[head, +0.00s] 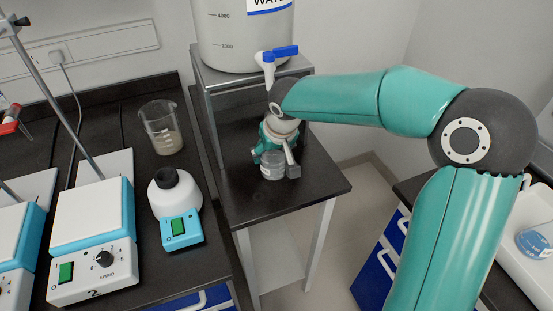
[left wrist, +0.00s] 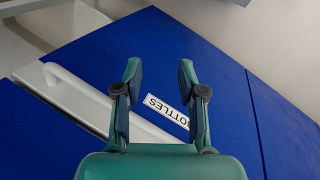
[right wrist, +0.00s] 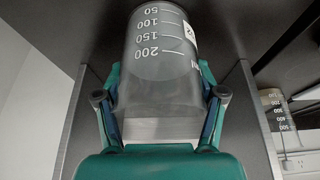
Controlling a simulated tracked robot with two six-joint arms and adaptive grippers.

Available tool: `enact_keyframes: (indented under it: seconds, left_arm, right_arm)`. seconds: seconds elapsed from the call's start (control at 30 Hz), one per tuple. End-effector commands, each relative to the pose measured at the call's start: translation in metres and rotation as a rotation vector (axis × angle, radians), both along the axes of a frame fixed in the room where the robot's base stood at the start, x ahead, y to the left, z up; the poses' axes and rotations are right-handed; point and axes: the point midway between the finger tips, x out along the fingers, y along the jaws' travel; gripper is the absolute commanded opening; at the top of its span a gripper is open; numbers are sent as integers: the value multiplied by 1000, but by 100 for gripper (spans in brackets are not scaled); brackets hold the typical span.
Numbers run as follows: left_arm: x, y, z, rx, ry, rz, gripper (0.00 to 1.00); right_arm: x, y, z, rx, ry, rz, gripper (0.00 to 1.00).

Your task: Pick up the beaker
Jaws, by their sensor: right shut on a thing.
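A clear beaker (head: 271,171) is between the fingers of my right gripper (head: 275,160), over the small black table below the water tap. In the right wrist view the beaker (right wrist: 160,60), with white marks for 50 to 200, fills the space between both fingers of the right gripper (right wrist: 161,90). The right gripper is shut on it. I cannot tell whether its base touches the table. My left gripper (left wrist: 158,72) is open and empty in front of a blue drawer front; it does not show in the head view.
A water tank (head: 240,45) with a blue-handled tap (head: 270,60) stands on a metal stand. Another beaker (head: 161,128) with greyish contents, a white round-topped device (head: 174,195) and stirrers (head: 92,235) are on the left bench. A blue drawer (left wrist: 220,60) has a white handle.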

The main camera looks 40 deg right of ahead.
Motion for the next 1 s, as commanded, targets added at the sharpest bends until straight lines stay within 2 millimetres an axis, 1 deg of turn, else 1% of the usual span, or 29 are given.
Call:
enact_keyframes:
  seconds: [0.03,0.07,0.1,0.57,0.77,1.0]
  left_arm:
    - [0,0,0,0,0,0,40]
    - [0,0,0,0,0,0,40]
    - [0,0,0,0,0,0,40]
    - [0,0,0,0,0,0,40]
    - [0,0,1,0,0,0,40]
    - [0,0,1,0,0,0,40]
  right_arm:
    - [0,0,0,0,0,0,27]
    - [0,0,0,0,0,0,24]
    - [0,0,1,0,-1,0,17]
    - [0,-1,5,0,-2,-2,16]
    - [0,-1,14,0,-4,-2,16]
    - [0,0,32,0,-4,-2,16]
